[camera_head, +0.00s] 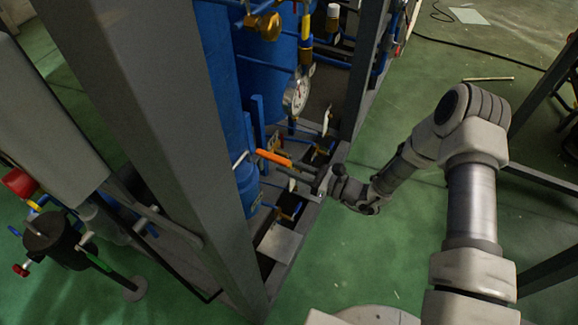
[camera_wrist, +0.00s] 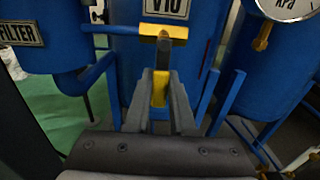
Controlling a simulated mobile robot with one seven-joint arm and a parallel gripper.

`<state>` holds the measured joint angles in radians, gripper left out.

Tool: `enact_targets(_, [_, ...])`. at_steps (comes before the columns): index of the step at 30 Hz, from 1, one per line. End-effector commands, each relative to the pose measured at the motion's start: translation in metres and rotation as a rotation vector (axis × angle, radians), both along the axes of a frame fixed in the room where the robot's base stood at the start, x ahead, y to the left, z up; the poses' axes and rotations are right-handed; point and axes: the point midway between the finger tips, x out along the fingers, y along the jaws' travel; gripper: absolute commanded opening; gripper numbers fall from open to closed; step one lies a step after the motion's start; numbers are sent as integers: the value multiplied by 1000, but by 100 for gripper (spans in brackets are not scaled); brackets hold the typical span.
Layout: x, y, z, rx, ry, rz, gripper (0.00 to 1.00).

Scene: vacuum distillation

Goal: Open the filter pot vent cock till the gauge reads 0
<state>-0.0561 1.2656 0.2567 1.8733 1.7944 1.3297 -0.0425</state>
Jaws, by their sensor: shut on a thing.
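My gripper (camera_wrist: 160,76) is shut on a yellow handle (camera_wrist: 159,91), which stands between its two grey fingers in the wrist view. A dark stem and a yellow crosspiece (camera_wrist: 164,32) at the end of a blue pipe lie just beyond the fingertips. I cannot read which cock this is. In the head view my gripper (camera_head: 288,171) reaches into the frame, close to an orange lever (camera_head: 273,157). The round white gauge (camera_head: 297,95) hangs above it; its reading is too small to tell. A kPa gauge (camera_wrist: 289,9) is cut off at the wrist view's top right.
A blue vessel labelled FILTER (camera_wrist: 20,34) is at left in the wrist view, with a blue vessel labelled V10 (camera_wrist: 165,7) behind the handle. Blue pipes run beside my fingers. Grey frame posts (camera_head: 158,130) flank the area. Green floor (camera_head: 385,265) is open below my arm.

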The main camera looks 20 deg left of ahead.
Motion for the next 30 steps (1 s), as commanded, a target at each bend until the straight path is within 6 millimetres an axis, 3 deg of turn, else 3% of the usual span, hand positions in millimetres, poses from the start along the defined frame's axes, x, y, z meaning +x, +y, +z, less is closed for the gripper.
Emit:
enact_targets(17, [1, -1, -1, -4, -18, 0, 0])
enact_targets(30, [14, -2, 0, -26, -289, -2, 0])
